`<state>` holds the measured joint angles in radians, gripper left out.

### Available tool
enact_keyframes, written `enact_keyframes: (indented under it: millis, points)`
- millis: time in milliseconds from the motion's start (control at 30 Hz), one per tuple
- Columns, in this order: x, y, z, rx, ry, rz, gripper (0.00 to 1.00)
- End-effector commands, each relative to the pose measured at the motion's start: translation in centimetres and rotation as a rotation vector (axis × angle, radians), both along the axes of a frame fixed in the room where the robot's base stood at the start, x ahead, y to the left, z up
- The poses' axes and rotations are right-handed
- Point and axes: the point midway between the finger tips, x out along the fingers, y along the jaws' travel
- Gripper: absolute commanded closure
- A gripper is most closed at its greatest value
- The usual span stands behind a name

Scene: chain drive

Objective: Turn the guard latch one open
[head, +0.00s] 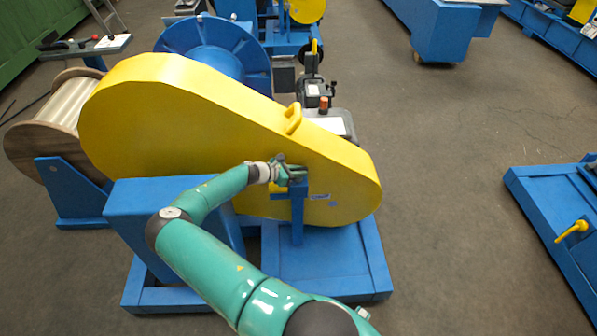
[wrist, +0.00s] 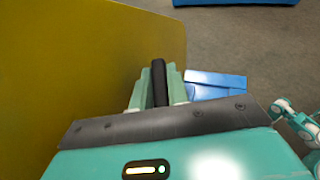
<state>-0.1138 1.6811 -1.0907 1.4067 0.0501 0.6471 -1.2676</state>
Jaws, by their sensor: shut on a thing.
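The large yellow guard (head: 190,125) stands on a blue base frame. My gripper (head: 293,175) is at the guard's near face, toward its narrow right end and just above a blue upright post (head: 297,220). In the wrist view my gripper (wrist: 157,88) has its two pale green fingers shut on a dark, narrow bar, the handle of guard latch one (wrist: 159,82). The guard's yellow face (wrist: 90,75) fills the left of that view. The latch's pivot and its seat are hidden by the fingers, so its turn angle cannot be told.
A yellow handle (head: 293,118) stands on the guard's upper edge. A wooden spool (head: 60,120) is at the left. A blue frame with a yellow lever (head: 572,231) is at the right. Open grey floor (head: 450,180) lies between.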

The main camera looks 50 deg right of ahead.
Motion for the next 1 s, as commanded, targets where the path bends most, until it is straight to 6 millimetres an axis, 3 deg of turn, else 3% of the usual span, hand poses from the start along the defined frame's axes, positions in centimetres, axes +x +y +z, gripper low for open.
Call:
enact_keyframes:
  millis: [267, 300, 400, 767, 1000]
  points:
    - [0.2, 0.0, -0.1, 0.001, -0.004, 0.004, 1.00]
    - [0.2, 0.0, -0.1, 0.002, -0.003, 0.005, 0.76]
    - [0.1, 0.0, -0.1, 0.001, -0.002, 0.004, 0.62]
    - [0.4, 0.5, 0.2, 0.001, -0.002, 0.004, 0.62]
    - [2.2, 3.9, 1.8, 0.002, -0.004, 0.006, 0.62]
